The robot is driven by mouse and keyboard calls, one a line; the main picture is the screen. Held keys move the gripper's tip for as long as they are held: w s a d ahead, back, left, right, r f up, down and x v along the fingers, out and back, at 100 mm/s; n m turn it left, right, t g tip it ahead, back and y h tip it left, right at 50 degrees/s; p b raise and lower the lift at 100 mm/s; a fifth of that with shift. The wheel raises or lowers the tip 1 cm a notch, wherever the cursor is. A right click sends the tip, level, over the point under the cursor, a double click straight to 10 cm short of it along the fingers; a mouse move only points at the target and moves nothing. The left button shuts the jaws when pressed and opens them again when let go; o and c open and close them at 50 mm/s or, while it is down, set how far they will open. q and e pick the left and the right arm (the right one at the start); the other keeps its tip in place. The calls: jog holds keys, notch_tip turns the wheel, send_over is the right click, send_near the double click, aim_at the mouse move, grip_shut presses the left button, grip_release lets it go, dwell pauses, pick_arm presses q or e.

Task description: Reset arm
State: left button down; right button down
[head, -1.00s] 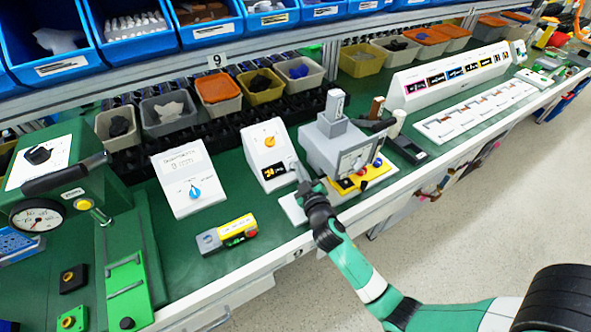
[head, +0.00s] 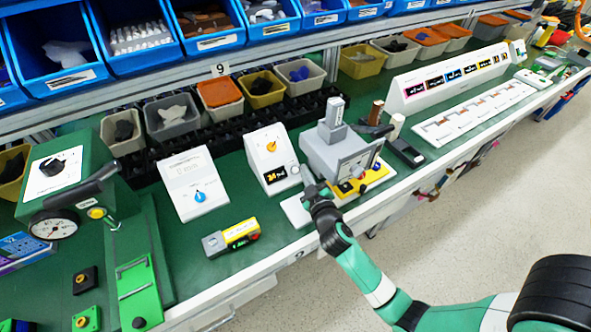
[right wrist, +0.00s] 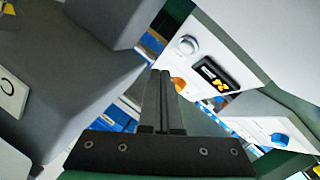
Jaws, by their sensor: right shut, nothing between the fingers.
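My right gripper (head: 307,180) is shut and empty, just right of a white sloped box (head: 255,161) with an orange knob (head: 271,146) and a small dark display. In the right wrist view the shut fingers (right wrist: 160,85) point past this box; its orange knob (right wrist: 178,84) and pale round button (right wrist: 187,45) show clear of them. A second white sloped box (head: 186,175) with a blue knob (head: 199,196) stands to the left; the blue knob also shows in the right wrist view (right wrist: 280,138). My left gripper is out of view.
A grey machine (head: 335,147) stands close to the right of my right gripper. A yellow-and-grey device (head: 232,238) lies in front of the white boxes. A green press with a dial (head: 54,224) is at the left. Bins line the back.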

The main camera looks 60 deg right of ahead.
jog(key=shift+a+r, duration=0.1)
dwell(0.3)
jog(key=w+a+r+t+p, duration=0.1)
jog(key=w+a+r+t, duration=0.3)
jog(key=r, duration=0.8)
jog(key=w+a+r+m+t+y+p, duration=0.1)
jog(key=w+a+r+t+p, duration=0.15)
jog(key=a+r, duration=0.65)
jog(key=w+a+r+t, duration=0.2)
jog(key=w+r+t, duration=0.15)
jog(key=r, duration=1.25)
jog(key=s+a+r+n+t+y, duration=0.1)
jog(key=s+a+r+t+y, duration=0.1)
jog(key=s+a+r+y, duration=0.4)
jog(key=s+a+r+n+t+y+p, duration=0.1)
jog(key=s+a+r+n+t+y, duration=0.15)
jog(key=r, duration=0.55)
jog(key=s+a+r+n+t+y, duration=0.1)
jog(key=s+a+r+t+y, duration=0.15)
jog(key=a+r+y, duration=0.35)
notch_tip(320, 180, up, 38)
jog(key=g+h+p, duration=0.1)
jog(key=p, duration=3.7)
jog(key=shift+w+d, duration=0.25)
jog(key=shift+d, duration=0.15)
jog(key=shift+r+h, duration=0.1)
jog(key=shift+h, duration=0.15)
